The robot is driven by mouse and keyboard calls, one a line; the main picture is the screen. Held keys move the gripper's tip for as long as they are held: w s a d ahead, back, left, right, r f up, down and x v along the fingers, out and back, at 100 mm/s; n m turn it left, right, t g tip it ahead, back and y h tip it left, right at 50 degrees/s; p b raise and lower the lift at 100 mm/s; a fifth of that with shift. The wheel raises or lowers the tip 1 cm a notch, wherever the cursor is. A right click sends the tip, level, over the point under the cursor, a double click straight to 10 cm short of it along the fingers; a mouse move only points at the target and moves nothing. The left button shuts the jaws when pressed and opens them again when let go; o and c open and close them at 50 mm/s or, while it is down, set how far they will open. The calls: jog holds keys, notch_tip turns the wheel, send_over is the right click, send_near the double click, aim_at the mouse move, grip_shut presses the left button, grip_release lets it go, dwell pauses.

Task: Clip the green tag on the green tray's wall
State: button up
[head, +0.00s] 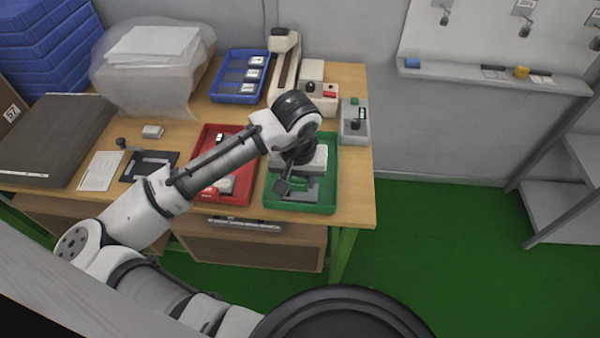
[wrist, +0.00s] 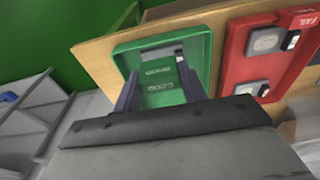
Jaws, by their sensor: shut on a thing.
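The green tray (head: 329,203) sits at the table's front right corner in the head view; it also fills the upper middle of the wrist view (wrist: 127,48). My gripper (head: 284,187) is over the tray, and its two fingers (wrist: 160,92) show in the wrist view. They are shut on the green tag (wrist: 164,97), a flat green piece with pale lettering. In the wrist view the tag overlaps the tray's inside; I cannot tell whether it touches the wall. In the head view I cannot make out the tag.
A red tray (head: 244,194) with pale devices stands left of the green tray. A grey box with a green button (head: 355,122) stands behind at the right, beside a beige device (head: 318,88). A blue bin (head: 240,76) is farther back. Green floor lies in front.

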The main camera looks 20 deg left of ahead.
aim_at(299, 204)
jog(key=shift+f+b, duration=2.2)
jog(key=shift+f, duration=0.85)
jog(key=shift+f+b, duration=0.5)
jog(key=shift+f, duration=0.3)
dwell(2.1)
jog(key=shift+r+p, duration=0.6)
jog(key=shift+r, duration=0.05)
dwell(0.3)
jog(key=shift+f, duration=0.35)
dwell(0.8)
